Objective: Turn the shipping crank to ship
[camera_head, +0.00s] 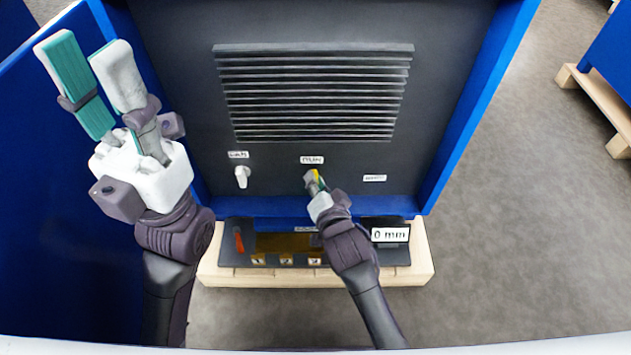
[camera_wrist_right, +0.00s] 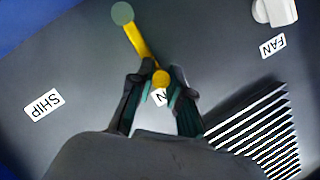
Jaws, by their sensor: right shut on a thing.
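The shipping crank (camera_head: 316,175) is a small yellow arm on the dark panel, mostly hidden by my right gripper (camera_head: 315,180) in the head view. In the right wrist view the yellow crank (camera_wrist_right: 139,43) runs from a grey-green disc to a round yellow end. My right gripper (camera_wrist_right: 160,100) is shut with that round end between its fingers. The end lies by the partly covered RUN label (camera_wrist_right: 159,97). The SHIP label (camera_wrist_right: 43,103) is off to the left there; the head view shows a label (camera_head: 374,178) right of the crank. My left gripper (camera_head: 82,48) is open and empty.
A white fan knob (camera_head: 242,177) sits left of the crank under the FAN label (camera_head: 238,155). A louvred vent (camera_head: 313,95) is above. Blue cabinet walls (camera_head: 480,105) flank the panel. Below is a dark tray with an orange-red lever (camera_head: 239,241) and a "0 mm" display (camera_head: 390,235).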

